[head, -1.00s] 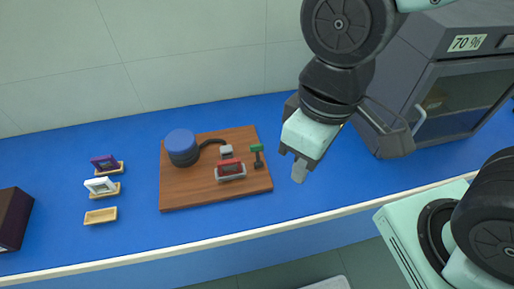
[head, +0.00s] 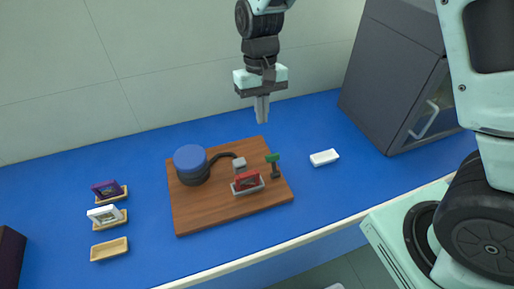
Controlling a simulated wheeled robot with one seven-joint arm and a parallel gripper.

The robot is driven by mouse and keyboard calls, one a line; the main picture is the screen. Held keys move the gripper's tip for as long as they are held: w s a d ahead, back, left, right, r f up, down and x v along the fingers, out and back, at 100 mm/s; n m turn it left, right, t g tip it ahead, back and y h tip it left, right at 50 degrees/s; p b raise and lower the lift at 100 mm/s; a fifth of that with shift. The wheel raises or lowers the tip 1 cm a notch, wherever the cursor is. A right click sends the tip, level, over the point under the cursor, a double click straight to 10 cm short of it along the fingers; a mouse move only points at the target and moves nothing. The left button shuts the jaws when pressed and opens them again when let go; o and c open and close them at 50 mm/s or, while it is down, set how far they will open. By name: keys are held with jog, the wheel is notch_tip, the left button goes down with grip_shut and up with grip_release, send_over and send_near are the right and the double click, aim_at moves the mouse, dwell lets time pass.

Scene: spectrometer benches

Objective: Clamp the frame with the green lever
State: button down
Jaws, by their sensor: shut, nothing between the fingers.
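The red frame (head: 247,181) sits in a grey holder (head: 249,189) on the wooden board (head: 210,213). The green lever (head: 272,158) stands upright on a dark post at the board's right side, just right of the frame. My gripper (head: 262,117) points down and is shut with nothing in it. In the picture it is above the back right edge of the board, apart from the lever and the frame. A grey block (head: 239,163) behind the frame joins a dark curved hose to a blue-topped cylinder (head: 190,160).
Purple (head: 105,189) and white (head: 104,214) frames sit in wooden trays at left, with an empty tray (head: 109,249) in front. A white block (head: 324,157) lies right of the board. A dark cabinet (head: 395,75) stands at back right.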

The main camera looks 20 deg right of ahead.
aim_at(274, 166)
jog(key=shift+w+d+f+m, duration=0.15)
jog(key=shift+w+d+f, duration=0.15)
jog(key=shift+w+f, duration=0.25)
jog(key=shift+w+d+f+m, duration=0.15)
jog(key=shift+w+d+f, duration=0.15)
jog(key=shift+w, duration=0.4)
jog(key=shift+a, duration=0.1)
jog(key=f, duration=0.3)
jog(key=s+f+p, duration=0.1)
jog(key=f, duration=0.2)
jog(key=s+f+p, duration=0.1)
jog(key=f, duration=0.2)
jog(key=shift+f, duration=0.15)
jog(key=s, duration=0.1)
jog(key=s+r+p, duration=0.1)
jog(key=shift+s+r, duration=0.15)
jog(key=shift+s, duration=0.15)
jog(key=shift+s+r+p, duration=0.1)
jog(key=shift+s+p, duration=0.25)
jog(key=shift+s, duration=0.05)
jog(key=shift+w, duration=0.1)
